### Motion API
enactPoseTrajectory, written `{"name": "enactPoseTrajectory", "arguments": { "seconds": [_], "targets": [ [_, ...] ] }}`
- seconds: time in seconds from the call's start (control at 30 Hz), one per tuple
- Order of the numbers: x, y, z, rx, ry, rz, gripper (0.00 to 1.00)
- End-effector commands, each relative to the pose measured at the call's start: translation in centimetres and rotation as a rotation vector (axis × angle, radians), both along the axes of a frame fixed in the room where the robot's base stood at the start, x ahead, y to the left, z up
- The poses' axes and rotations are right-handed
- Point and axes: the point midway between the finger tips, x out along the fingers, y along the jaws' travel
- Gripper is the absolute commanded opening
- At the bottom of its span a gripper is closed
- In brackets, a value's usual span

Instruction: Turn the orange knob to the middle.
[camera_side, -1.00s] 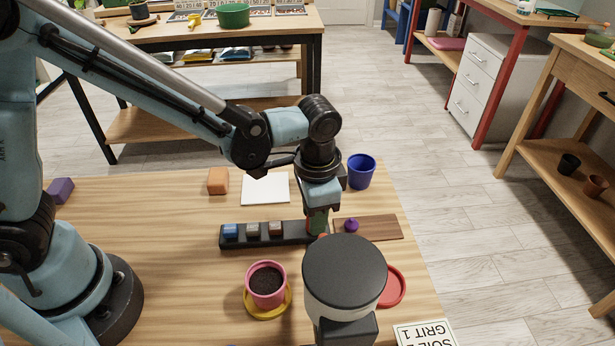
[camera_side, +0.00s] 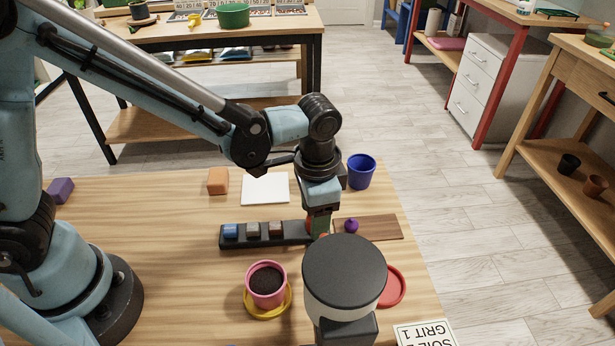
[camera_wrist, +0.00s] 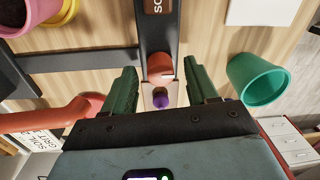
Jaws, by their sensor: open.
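The orange knob (camera_wrist: 160,68) sits at the end of a dark bar (camera_wrist: 158,32), shown between my two green fingers in the wrist view. In the side view, only a bit of orange (camera_side: 310,227) shows beside the fingers, and the rest is hidden. My gripper (camera_wrist: 163,82) is open, pointing down over that end of the bar (camera_side: 265,242). A small gap shows on each side of the knob, so the fingers look apart from it. I cannot make out which way the knob is set.
A purple piece (camera_side: 351,225) sits on a brown board (camera_side: 385,228). A pink pot (camera_side: 266,290) and a grey-capped object (camera_side: 344,275) stand in front.

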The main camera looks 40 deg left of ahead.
Motion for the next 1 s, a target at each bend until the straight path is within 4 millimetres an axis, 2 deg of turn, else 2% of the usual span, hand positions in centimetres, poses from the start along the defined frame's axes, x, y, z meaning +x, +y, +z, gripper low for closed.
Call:
{"name": "enactPoseTrajectory", "arguments": {
  "seconds": [0.17,0.5,0.7,1.0],
  "targets": [
    [-0.1,-0.1,1.7,0.0,0.0,0.0,0.58],
    [-0.3,-0.3,7.5,0.0,0.0,-0.001,0.58],
    [-0.3,-0.4,10.2,0.0,0.0,-0.001,0.58],
    [-0.4,-0.4,11.9,0.0,0.0,0.0,0.58]
  ]
}}
